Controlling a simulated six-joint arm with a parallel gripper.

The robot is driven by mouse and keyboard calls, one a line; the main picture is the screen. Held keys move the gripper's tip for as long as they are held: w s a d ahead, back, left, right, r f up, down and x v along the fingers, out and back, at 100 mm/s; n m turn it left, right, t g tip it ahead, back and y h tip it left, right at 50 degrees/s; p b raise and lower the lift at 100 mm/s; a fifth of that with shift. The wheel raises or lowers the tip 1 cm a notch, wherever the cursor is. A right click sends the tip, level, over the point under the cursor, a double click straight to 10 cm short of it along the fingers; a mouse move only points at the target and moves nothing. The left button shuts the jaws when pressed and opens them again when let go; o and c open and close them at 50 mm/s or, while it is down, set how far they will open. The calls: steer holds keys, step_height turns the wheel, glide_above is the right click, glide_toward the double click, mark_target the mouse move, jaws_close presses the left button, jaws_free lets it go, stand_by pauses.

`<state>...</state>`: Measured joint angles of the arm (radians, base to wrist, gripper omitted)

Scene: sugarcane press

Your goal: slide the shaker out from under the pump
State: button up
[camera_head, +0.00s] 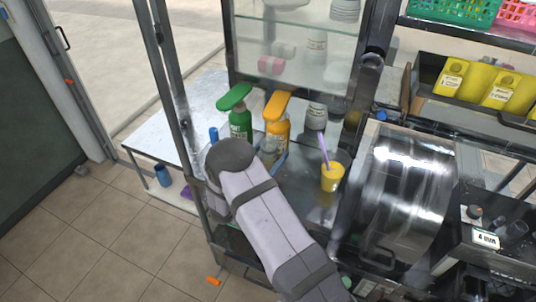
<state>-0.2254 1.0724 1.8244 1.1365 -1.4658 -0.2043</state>
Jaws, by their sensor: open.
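A green bottle with a green pump top (239,112) and an orange-yellow bottle with an orange pump top (277,117) stand side by side on the metal counter. A small greyish, see-through shaker (268,147) shows just in front of the orange bottle, below its pump spout. My arm reaches in from the lower right, and its rounded wrist covers the counter left of the shaker. My gripper (273,164) is mostly hidden behind the wrist; a thin blue part shows beside the shaker's lower right. Whether it touches the shaker cannot be told.
A yellow cup with a purple straw (331,176) stands to the right on the counter. A shiny metal drum (405,190) is further right. A glass-fronted cabinet (298,50) rises behind the pumps. A dark upright post (182,110) stands at left.

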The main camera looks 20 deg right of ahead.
steer(key=shift+c, duration=0.6)
steer(key=c, duration=1.4)
steer(key=shift+o, duration=0.3)
steer(key=shift+w+a+b, duration=0.1)
steer(key=shift+a+b, duration=1.2)
steer(key=shift+a, duration=4.2)
steer(key=o, duration=1.5)
steer(key=shift+c, duration=0.2)
